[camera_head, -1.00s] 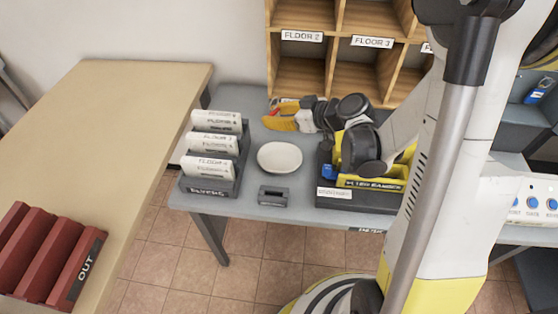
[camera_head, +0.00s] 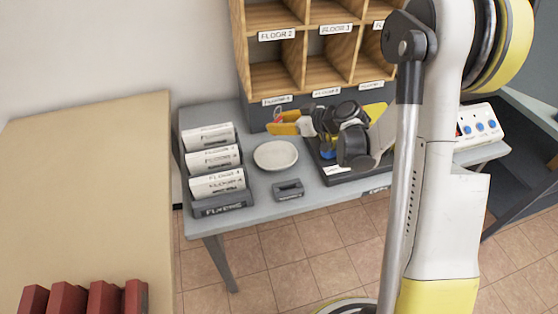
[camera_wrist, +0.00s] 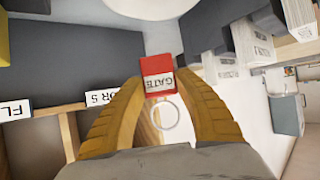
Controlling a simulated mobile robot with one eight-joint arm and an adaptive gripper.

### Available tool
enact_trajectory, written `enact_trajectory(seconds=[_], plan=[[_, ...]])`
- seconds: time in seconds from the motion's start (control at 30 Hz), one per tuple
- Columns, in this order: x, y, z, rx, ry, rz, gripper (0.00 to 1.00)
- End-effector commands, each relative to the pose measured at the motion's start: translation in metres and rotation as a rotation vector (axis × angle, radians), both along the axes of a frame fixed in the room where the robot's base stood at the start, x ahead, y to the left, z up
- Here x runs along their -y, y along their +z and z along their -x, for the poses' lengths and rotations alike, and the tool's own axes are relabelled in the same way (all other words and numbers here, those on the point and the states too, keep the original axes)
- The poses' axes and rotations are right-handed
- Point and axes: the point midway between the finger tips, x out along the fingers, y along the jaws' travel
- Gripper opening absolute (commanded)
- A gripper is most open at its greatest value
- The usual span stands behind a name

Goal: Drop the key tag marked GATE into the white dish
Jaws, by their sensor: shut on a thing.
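The red key tag with a white GATE label (camera_wrist: 158,76) shows between the fingertips of my gripper (camera_wrist: 150,92) in the wrist view, with its metal ring hanging toward the palm. My gripper is shut on it. The white dish (camera_head: 276,155) is round, shallow and looks empty. Part of a white round surface, likely the dish (camera_wrist: 150,4), shows at the top of the wrist view.
A flyers rack (camera_head: 222,209) with white stacks stands left of the dish. A small dark grey holder (camera_head: 288,189) sits in front of it, and a dark tray (camera_head: 338,177) to its right. Wooden pigeonholes (camera_head: 275,78) stand behind. A beige counter (camera_head: 85,190) is at left.

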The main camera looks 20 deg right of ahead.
Motion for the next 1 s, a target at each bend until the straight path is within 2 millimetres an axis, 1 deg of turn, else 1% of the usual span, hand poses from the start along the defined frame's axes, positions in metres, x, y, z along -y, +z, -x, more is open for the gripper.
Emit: enact_trajectory(seconds=[0.4, 0.53, 0.77, 0.8, 0.83, 0.87, 1.0], plan=[[0.000, -0.050, 0.000, 0.000, 0.000, 0.000, 0.17], [0.000, -0.056, 0.000, 0.000, 0.000, 0.000, 0.17], [0.000, -0.055, 0.000, 0.000, 0.000, 0.000, 0.17], [0.000, -0.055, 0.000, 0.000, 0.000, 0.000, 0.47], [0.000, -0.055, 0.000, 0.000, 0.000, 0.000, 0.56], [0.000, -0.055, 0.000, 0.000, 0.000, 0.000, 0.61], [0.000, -0.055, 0.000, 0.000, 0.000, 0.000, 0.61]])
